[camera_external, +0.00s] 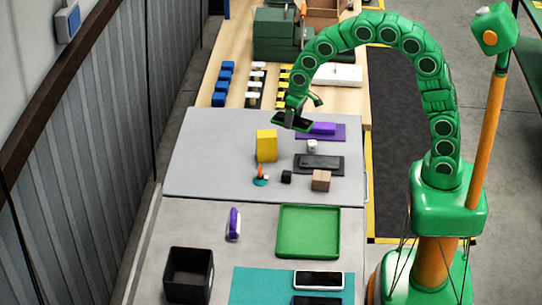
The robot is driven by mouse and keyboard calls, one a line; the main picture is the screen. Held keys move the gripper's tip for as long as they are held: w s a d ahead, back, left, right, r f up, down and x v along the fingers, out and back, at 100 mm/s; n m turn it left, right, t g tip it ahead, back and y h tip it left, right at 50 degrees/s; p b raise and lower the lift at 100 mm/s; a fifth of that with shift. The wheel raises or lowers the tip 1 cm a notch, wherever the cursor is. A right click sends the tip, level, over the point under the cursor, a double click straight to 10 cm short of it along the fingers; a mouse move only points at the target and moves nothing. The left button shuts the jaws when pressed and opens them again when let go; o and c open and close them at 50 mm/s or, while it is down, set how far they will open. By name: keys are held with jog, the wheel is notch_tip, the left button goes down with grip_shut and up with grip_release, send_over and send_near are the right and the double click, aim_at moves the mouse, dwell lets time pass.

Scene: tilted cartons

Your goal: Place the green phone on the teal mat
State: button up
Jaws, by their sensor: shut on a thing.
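My gripper (299,108) is shut on the green phone (291,121), a thin slab with a dark face and green edges. Whether the phone touches anything below is hard to tell. The teal mat (250,286) lies at the near end, cut off by the bottom edge. A white-edged phone (319,279) lies on its right part, and another dark phone (317,300) shows partly below it. The mat's left part is bare.
A yellow block (266,145), wooden cube (321,180), dark mat (297,164) and small items stand on the worktop. A purple-white object (234,224) stands nearer.

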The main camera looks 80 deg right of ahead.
jog(key=s+a+r, duration=0.1)
jog(key=s+r, duration=0.2)
jog(key=s, duration=0.5)
jog(key=shift+a+r, duration=0.3)
jog(key=shift+a, duration=0.05)
jog(key=w+a+r+n+y, duration=0.1)
jog(key=w+a+n, duration=0.45)
jog(key=a, duration=0.75)
jog(key=w+a+r+n, duration=0.1)
jog(key=w+a+n, duration=0.5)
jog(key=a, duration=0.8)
jog(key=s+a+f+n+g+y, duration=0.1)
jog(key=s+a+n, duration=0.25)
jog(key=a, duration=0.75)
jog(key=s+a+n, duration=0.2)
jog(key=a+n, duration=0.2)
jog(key=a, duration=0.8)
jog(key=s+a+f+n+g+y, duration=0.1)
jog(key=s+a+n, duration=0.15)
jog(key=a, duration=0.85)
send_over(258, 295)
jog(key=shift+n, duration=0.45)
jog(key=shift+f, duration=4.4)
